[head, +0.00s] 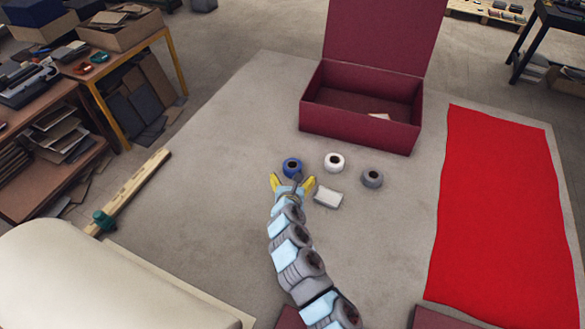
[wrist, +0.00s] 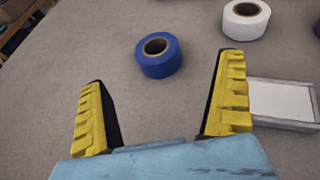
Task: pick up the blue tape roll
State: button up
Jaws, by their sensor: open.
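The blue tape roll (head: 291,169) lies flat on the grey floor or mat, its brown core facing up. In the wrist view the blue tape roll (wrist: 160,62) is ahead of the fingers, near the middle of the gap between them but beyond their tips. My gripper (head: 293,183) has its yellow fingers spread wide and holds nothing. In the wrist view my gripper (wrist: 165,68) shows both fingers apart, with bare surface between them.
A white roll (head: 334,162) and a grey roll (head: 372,178) stand right of the blue one. A small white tray (head: 328,197) lies close by my right finger. An open maroon box (head: 360,137) stands behind. Red cloth (head: 497,210) lies right. Left of the rolls is clear.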

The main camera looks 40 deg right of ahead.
aim_at(292, 168)
jog(key=shift+x, duration=2.25)
jog(key=shift+w+d+f, duration=0.15)
jog(key=shift+w+d, duration=0.05)
jog(key=shift+w, duration=0.05)
jog(key=shift+w+d+f+b, duration=0.25)
jog(key=shift+w+d+f, duration=0.15)
jog(key=shift+w, duration=0.15)
jog(key=shift+w+d+f+b, duration=0.3)
jog(key=shift+w+f, duration=0.1)
jog(key=shift+w, duration=0.15)
jog(key=shift+x, duration=1.1)
jog(key=c, duration=1.2)
